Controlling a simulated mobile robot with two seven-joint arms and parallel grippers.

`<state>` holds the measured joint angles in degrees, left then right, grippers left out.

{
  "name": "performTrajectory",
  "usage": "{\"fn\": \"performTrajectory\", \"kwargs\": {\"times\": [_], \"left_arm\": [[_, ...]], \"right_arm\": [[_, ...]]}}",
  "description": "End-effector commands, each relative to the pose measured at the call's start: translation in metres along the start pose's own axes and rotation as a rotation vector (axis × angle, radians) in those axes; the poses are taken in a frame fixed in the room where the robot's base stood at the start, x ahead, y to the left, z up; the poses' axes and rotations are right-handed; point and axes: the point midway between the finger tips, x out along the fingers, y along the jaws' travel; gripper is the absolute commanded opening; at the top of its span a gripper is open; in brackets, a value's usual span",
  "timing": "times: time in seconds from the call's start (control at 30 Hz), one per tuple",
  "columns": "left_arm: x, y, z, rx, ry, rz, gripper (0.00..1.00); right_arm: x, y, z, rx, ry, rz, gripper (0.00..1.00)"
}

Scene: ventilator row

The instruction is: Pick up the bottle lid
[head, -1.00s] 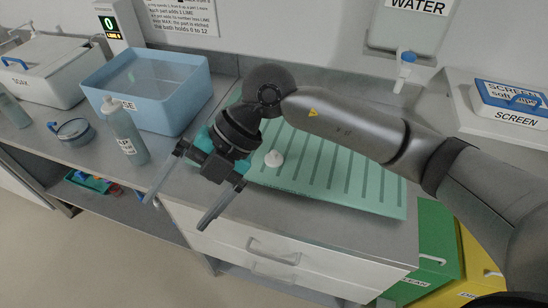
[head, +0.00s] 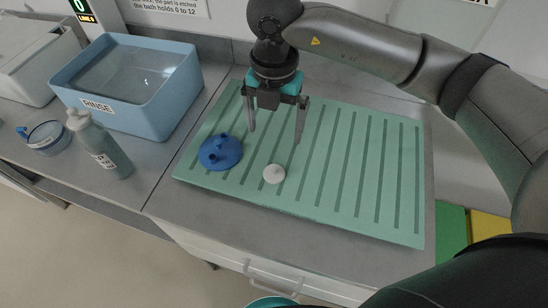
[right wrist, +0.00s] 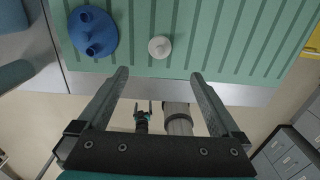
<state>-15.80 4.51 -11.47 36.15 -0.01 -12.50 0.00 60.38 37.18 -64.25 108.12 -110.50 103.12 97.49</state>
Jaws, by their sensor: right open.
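The bottle lid, a small white cone with a round base (head: 273,174), lies on the green ribbed mat (head: 345,215) near its front edge. It also shows in the right wrist view (right wrist: 160,47), beyond the fingertips and centred between them. My right gripper (head: 275,134) is open and empty, pointing down above the mat, just behind the lid in the head view. Its fingers also frame the right wrist view (right wrist: 160,73). A small dark shape with teal and two prongs low in the right wrist view looks like my left gripper (right wrist: 142,116); its jaw state is unclear.
A blue domed part with ports (head: 220,152) sits on the mat, close left of the lid. The mat right of the lid is clear.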

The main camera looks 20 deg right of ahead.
Motion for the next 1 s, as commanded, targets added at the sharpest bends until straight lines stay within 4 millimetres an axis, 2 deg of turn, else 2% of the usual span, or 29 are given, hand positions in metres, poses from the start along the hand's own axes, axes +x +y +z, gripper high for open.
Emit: {"fn": "performTrajectory", "kwargs": {"times": [0.2,0.3,0.47,0.63,0.73,0.9,1.0], "left_arm": [[-0.002,0.005,0.031,0.0,-0.049,0.007,1.0],[-0.002,0.006,0.038,0.0,-0.061,0.008,1.0],[-0.001,0.005,0.035,-0.001,-0.056,0.007,1.0],[-0.001,0.003,0.023,-0.001,-0.036,0.004,1.0],[-0.002,0.003,0.017,-0.001,-0.026,0.004,1.0],[-0.001,0.003,0.017,0.0,-0.025,0.003,1.0],[-0.001,0.003,0.017,0.0,-0.026,0.003,1.0]], "right_arm": [[0.047,-0.001,-0.001,0.0,0.004,-0.004,1.0],[0.067,-0.001,-0.001,-0.001,0.004,-0.002,1.0],[0.087,0.0,-0.001,-0.001,0.002,-0.001,1.0],[0.097,0.0,0.0,-0.002,0.002,0.0,1.0],[0.11,0.0,0.001,-0.001,0.002,-0.003,1.0],[0.135,0.002,0.002,-0.002,0.002,-0.001,1.0],[0.143,0.002,0.003,-0.001,0.002,0.001,1.0]]}}
